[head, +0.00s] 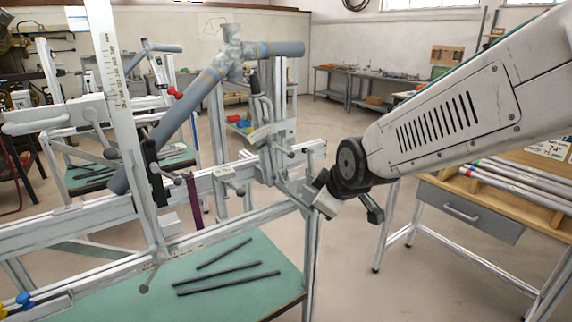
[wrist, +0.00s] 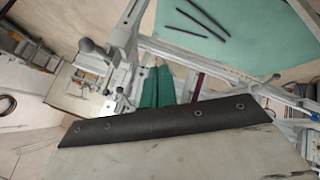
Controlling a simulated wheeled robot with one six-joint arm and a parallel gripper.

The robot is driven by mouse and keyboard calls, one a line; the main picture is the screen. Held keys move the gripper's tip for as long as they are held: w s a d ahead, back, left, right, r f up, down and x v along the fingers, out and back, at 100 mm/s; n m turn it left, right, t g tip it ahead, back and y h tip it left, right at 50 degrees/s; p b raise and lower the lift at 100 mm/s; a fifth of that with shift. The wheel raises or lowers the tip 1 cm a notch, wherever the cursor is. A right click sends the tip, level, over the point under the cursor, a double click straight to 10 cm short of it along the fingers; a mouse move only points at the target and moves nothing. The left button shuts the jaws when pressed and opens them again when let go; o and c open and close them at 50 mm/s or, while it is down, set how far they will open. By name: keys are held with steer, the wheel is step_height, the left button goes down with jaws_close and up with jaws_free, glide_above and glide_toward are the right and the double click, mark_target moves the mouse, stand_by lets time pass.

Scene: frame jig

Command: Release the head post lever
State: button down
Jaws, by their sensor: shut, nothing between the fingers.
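The head post (head: 272,135) is a light metal upright with clamps and small handles, below the grey-blue frame's head joint in the head view. A slim lever with a round end (head: 300,152) sticks out to its right; I cannot tell for sure that it is the head post lever. My gripper (head: 328,198) is low and to the right of the post, at the end of my arm. In the wrist view my gripper (wrist: 157,70) shows two green fingers close together, with nothing between them.
The grey-blue frame tubes (head: 185,108) slant across the jig. A horizontal metal rail (head: 215,235) runs below. A green-topped table (head: 235,300) holds dark rods. A wooden bench (head: 530,195) with tubes stands at right. Floor between them is open.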

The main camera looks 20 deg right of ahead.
steer(key=w+a+f+n+t, duration=0.1)
steer(key=w+f+n+t, duration=0.2)
steer(key=w, duration=0.4)
steer(key=w+a+f+n+t, duration=0.1)
steer(key=w+f+n+t, duration=0.15)
steer(key=w+n, duration=0.35)
steer(key=f+n+t, duration=0.1)
steer(key=n+t, duration=0.2)
steer(key=f+n+t, duration=0.1)
steer(key=n+t, duration=0.2)
steer(key=a+f+n+t+h, duration=0.1)
steer(key=n+t, duration=0.2)
steer(key=shift+w+f, duration=0.3)
steer(key=shift+w, duration=0.05)
steer(key=shift+w, duration=0.1)
glide_toward(282, 150)
steer(key=w+a+f, duration=0.1)
steer(key=w+f, duration=0.1)
steer(key=w, duration=0.3)
steer(key=shift+w+d+r, duration=0.45)
steer(key=shift+r, duration=0.2)
steer(key=shift+w+d+r, duration=0.45)
steer(key=shift+r, duration=0.2)
